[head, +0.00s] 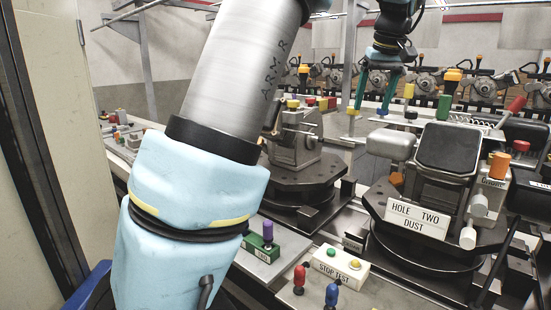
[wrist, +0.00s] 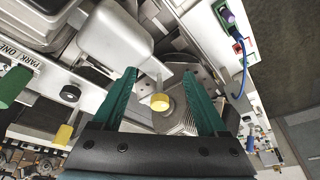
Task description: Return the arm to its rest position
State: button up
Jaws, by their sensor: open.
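My gripper (head: 373,110) is in the upper right of the head view, with its two green fingers pointing down over the far part of the fixture bench. In the wrist view the fingers of my gripper (wrist: 158,74) are spread apart with nothing held between them. A yellow knob (wrist: 159,102) shows in the gap between the fingers, beyond them. My arm is stretched forward and crosses the left half of the head view, hiding part of the bench.
A fixture marked "HOLE TWO DUST" (head: 414,218) stands on a dark round base at right. Another grey fixture (head: 294,140) stands behind my arm. A pale panel (head: 62,120) stands at left.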

jog(key=s+a+f+m+g, duration=0.1)
jog(key=a+f, duration=0.6)
jog(key=a, duration=0.2)
jog(key=s+a+f, duration=0.1)
jog(key=a+f, duration=0.5)
jog(key=a, duration=0.3)
jog(key=s+a+f+g, duration=0.1)
jog(key=s+a+f, duration=1)
jog(key=s, duration=0.4)
jog(key=shift+a+f+m+h, duration=0.3)
jog(key=shift+a+m, duration=0.1)
jog(key=shift+a, duration=0.4)
